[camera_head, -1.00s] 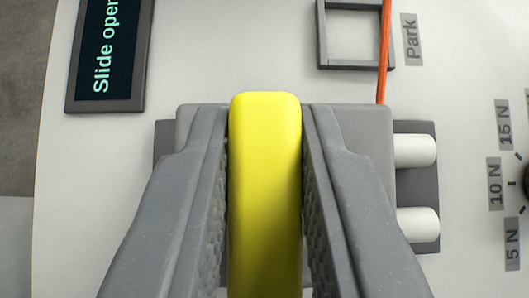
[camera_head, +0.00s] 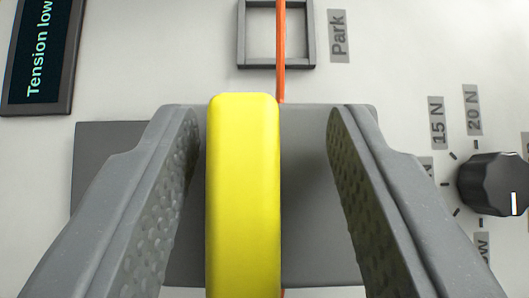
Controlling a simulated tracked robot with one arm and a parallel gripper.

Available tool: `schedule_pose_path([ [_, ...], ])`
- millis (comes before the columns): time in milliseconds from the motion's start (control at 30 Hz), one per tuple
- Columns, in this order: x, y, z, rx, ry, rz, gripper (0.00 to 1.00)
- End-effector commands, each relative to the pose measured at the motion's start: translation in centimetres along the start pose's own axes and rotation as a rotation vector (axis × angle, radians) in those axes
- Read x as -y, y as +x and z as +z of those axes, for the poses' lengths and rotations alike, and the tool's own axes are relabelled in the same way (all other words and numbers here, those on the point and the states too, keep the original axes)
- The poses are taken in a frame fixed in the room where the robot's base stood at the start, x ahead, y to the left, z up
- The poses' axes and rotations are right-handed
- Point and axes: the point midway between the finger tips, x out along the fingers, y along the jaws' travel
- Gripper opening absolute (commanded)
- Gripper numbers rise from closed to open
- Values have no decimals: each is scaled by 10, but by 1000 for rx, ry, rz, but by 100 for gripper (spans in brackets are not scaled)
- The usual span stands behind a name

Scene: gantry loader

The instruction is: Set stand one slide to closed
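The yellow handle (camera_head: 243,190) stands up from the grey slide block (camera_head: 305,180) in the head view. The block sits at the right part of a darker grey base plate (camera_head: 100,170), which is bare on the left. No white pins show beside the block. My gripper (camera_head: 262,118) is open around the handle, with a narrow gap at the left finger and a wider one at the right. The display (camera_head: 42,55) at upper left reads "Tension low".
An orange cord (camera_head: 281,50) runs down past a square grey frame (camera_head: 310,40) labelled "Park" (camera_head: 338,36) and under the slide block. A black dial (camera_head: 493,184) with newton labels is on the right. The pale panel between is clear.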

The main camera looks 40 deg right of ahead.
Motion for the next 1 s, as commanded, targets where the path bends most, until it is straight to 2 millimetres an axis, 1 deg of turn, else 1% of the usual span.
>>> schedule_pose_path([
  [133,1,-6,0,-2,0,-2,40],
  [267,2,-23,-1,-5,0,-5,40],
  [700,0,-110,0,-4,1,-2,40],
  [833,1,-126,1,-3,-1,-2,40],
  [1000,0,-136,2,1,-1,1,40],
])
